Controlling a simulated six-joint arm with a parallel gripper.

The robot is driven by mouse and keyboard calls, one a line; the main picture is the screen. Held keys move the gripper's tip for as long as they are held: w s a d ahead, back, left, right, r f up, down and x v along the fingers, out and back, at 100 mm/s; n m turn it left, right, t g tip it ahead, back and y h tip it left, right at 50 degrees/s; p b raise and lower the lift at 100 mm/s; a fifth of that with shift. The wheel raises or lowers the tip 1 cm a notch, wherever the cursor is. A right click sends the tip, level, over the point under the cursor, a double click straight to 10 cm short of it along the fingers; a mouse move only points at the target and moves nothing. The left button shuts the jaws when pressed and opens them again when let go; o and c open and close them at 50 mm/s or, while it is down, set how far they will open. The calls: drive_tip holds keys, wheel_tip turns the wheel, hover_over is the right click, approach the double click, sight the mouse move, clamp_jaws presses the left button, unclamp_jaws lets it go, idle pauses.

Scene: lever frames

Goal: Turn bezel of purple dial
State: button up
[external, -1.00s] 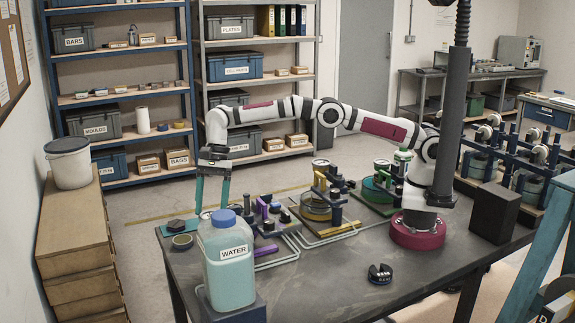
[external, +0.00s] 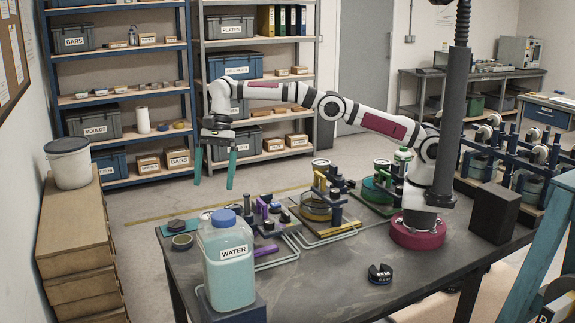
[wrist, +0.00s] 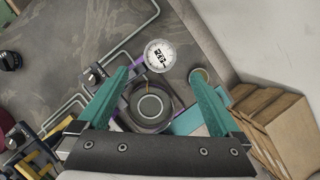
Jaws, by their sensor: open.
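My gripper (external: 215,183) has two teal fingers pointing down, apart and empty, well above the table. In the wrist view my gripper (wrist: 160,75) spans the dial without touching it.
The water bottle (external: 228,268) stands at the table's near left corner. Other dial fixtures (external: 316,205) with posts and pipes stand to the right.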

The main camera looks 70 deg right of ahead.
drive_tip(key=s+a+r+n+t+h, duration=0.45)
drive_tip(key=s+r+n, duration=0.25)
drive_tip(key=n, duration=1.1)
drive_tip(key=x, duration=1.5)
drive_tip(key=shift+w+d, duration=0.15)
drive_tip(key=shift+d, duration=0.2)
drive_tip(key=c, duration=1.3)
